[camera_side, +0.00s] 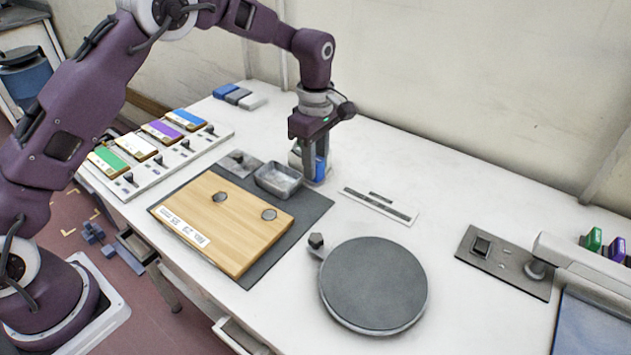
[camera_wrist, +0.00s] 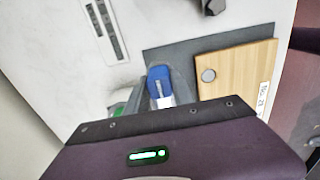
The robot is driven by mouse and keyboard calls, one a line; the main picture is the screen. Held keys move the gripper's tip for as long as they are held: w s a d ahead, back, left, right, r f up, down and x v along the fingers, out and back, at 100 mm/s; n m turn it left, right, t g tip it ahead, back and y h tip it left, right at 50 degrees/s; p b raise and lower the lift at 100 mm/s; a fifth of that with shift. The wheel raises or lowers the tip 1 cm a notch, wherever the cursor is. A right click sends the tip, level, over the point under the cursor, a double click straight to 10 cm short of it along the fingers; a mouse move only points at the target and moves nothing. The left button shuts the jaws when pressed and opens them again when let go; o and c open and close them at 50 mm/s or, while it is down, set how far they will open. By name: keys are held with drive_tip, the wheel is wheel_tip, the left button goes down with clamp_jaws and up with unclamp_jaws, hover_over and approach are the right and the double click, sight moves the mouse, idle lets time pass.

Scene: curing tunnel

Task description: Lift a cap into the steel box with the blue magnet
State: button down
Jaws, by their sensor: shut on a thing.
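My gripper (camera_side: 313,172) is at the back of the grey mat, just behind the steel box (camera_side: 278,182), and is shut on the blue magnet (camera_side: 320,168). The blue magnet also shows in the wrist view (camera_wrist: 160,82), upper part only; the gripper body hides the rest. The small open steel box looks empty from the side. Two round grey caps, a left one (camera_side: 220,197) and a right one (camera_side: 269,214), lie on the wooden board (camera_side: 195,220). One cap shows in the wrist view (camera_wrist: 208,75).
A round dark turntable (camera_side: 374,284) stands to the right of the mat (camera_side: 312,205). A flat scale strip (camera_side: 379,205) lies behind it. A rack of coloured cards (camera_side: 150,165) is at the left. A green and white thing (camera_wrist: 120,108) stands close beside my gripper.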

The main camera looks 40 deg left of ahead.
drive_tip(key=r, duration=0.3)
drive_tip(key=shift+s+a, duration=0.2)
drive_tip(key=s+a+f, duration=0.1)
drive_tip(key=s+a, duration=0.4)
drive_tip(key=s, duration=0.5)
drive_tip(key=shift+w+d+f, duration=0.1)
drive_tip(key=shift+f, duration=1.4)
drive_tip(key=shift+w+f, duration=0.1)
drive_tip(key=shift+f, duration=1.4)
drive_tip(key=shift+f, duration=0.4)
drive_tip(key=shift+r, duration=0.15)
drive_tip(key=shift+r, duration=2.4)
